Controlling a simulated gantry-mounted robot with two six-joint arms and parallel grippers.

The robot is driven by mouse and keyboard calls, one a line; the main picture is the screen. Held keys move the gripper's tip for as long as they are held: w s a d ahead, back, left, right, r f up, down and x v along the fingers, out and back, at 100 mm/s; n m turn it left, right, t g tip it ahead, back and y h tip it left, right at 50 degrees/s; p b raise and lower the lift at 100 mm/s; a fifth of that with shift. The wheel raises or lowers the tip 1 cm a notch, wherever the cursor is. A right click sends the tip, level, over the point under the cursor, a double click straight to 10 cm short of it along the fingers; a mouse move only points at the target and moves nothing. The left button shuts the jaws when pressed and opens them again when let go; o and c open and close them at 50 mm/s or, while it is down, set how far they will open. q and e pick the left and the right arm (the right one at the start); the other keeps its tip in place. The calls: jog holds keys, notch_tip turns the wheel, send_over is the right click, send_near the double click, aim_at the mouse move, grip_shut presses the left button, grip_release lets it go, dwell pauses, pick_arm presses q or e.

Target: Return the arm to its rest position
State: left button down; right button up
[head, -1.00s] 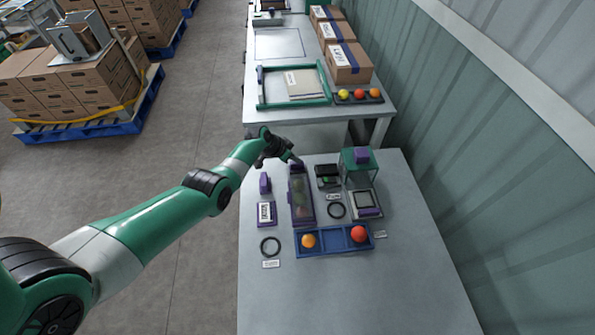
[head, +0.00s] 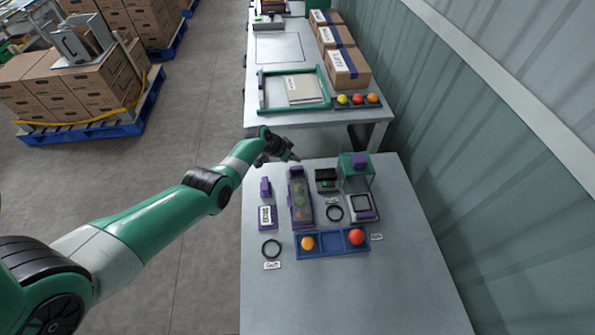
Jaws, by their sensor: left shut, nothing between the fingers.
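My left arm comes in from the left over the floor in the head view. My right gripper is not in view.
A blue tray (head: 331,243) holds an orange and a red tomato. A green-topped clear box (head: 355,167), a scale-like device (head: 362,208) and black rings (head: 271,248) stand nearby. The table's front is clear. A second table (head: 290,122) stands beyond.

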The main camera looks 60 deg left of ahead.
pick_arm(q)
jog(key=shift+r, duration=0.65)
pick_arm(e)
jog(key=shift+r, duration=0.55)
